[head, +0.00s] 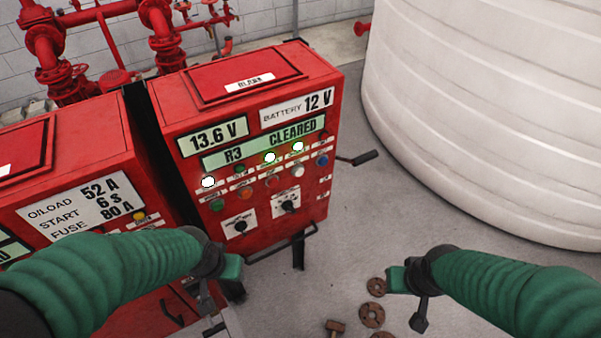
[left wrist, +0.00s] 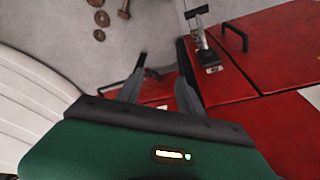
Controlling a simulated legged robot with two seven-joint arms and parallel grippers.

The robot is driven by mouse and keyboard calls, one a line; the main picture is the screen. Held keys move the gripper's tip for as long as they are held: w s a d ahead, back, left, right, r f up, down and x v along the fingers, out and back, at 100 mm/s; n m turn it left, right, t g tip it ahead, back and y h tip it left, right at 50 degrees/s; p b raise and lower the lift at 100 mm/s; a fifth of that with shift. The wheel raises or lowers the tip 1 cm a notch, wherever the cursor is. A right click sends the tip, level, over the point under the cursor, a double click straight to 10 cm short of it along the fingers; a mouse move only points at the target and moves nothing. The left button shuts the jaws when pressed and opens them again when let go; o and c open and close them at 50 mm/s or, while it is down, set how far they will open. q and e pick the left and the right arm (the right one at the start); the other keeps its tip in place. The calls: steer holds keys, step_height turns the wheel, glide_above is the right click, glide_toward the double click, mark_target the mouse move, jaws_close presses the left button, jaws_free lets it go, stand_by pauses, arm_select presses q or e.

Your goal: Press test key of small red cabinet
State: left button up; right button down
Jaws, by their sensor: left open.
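The small red cabinet (head: 175,95) stands in the middle of the head view, its sloped panel showing "13.6 V", "BATTERY 12 V" and "R3 CLEARED". Below these are rows of coloured buttons and lamps (head: 271,181), several lit white, and two black rotary switches (head: 240,226). The button labels are too small to read, so I cannot tell which is the test key. My left gripper (head: 222,292) is below and in front of this panel, apart from the buttons. In the left wrist view it is open and empty (left wrist: 159,82). My right gripper (head: 408,298) is over the floor at right; its opening is unclear.
Another red cabinet (head: 22,145) with an "OILOAD" display stands at left, partly behind my left arm. A large white tank (head: 480,110) fills the right. Red pipes (head: 45,50) run behind. Rusty discs (head: 371,315) and a hammer (head: 335,327) lie on the floor.

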arm_select(q)
jaws_close()
stand_by(1.4)
